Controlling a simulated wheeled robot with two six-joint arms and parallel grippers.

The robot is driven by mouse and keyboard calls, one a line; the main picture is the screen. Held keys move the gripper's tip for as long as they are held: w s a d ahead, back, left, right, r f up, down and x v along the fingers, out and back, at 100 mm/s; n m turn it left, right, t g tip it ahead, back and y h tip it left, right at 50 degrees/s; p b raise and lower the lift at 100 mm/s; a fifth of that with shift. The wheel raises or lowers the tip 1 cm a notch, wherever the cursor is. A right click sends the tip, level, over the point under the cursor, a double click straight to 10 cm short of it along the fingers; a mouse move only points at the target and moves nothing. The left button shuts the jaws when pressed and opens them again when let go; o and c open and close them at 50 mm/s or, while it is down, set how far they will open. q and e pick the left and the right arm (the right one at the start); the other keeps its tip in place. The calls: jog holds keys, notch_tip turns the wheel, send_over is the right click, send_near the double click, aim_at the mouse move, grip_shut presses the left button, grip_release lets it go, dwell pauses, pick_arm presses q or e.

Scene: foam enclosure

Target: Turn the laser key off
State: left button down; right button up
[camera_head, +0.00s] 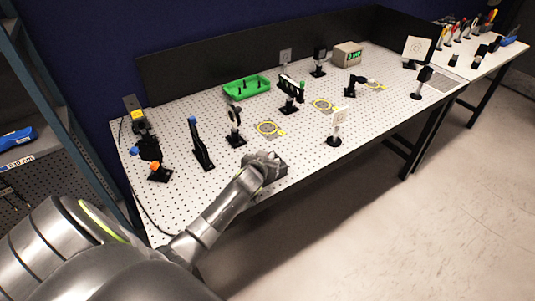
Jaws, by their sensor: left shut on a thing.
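My left gripper (268,160) reaches in from the left over the front edge of the perforated optical table. It is shut at a small dark grey box (281,173) on that edge. The laser key is too small to make out and is hidden by the fingers, so I cannot see which way it is turned. My right gripper is not in view.
The optical table (190,112) carries several posts and mounts. A white card on a post (338,122) stands right of my gripper. A green tray (246,88) and a beige box with a green display (347,55) stand behind. Floor is clear at the right.

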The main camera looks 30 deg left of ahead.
pick_arm(q)
jog(key=shift+w+f+n+g+y+b, duration=0.15)
jog(key=shift+n+g+y+b, duration=0.15)
jog(key=shift+n+y+b, duration=0.55)
jog(key=n+g+y+b, duration=0.4)
jog(key=n+y+b, duration=0.1)
jog(key=b, duration=0.4)
jog(key=shift+n+g+y, duration=0.35)
jog(key=shift+n+g, duration=0.05)
jog(key=shift+n, duration=0.35)
jog(key=shift+n+g+y+b, duration=0.6)
jog(key=shift+n+g+b, duration=0.5)
jog(key=shift+g+b, duration=0.15)
jog(key=shift+r, duration=0.2)
jog(key=c, duration=1.5)
grip_release()
jog(key=shift+c, duration=0.2)
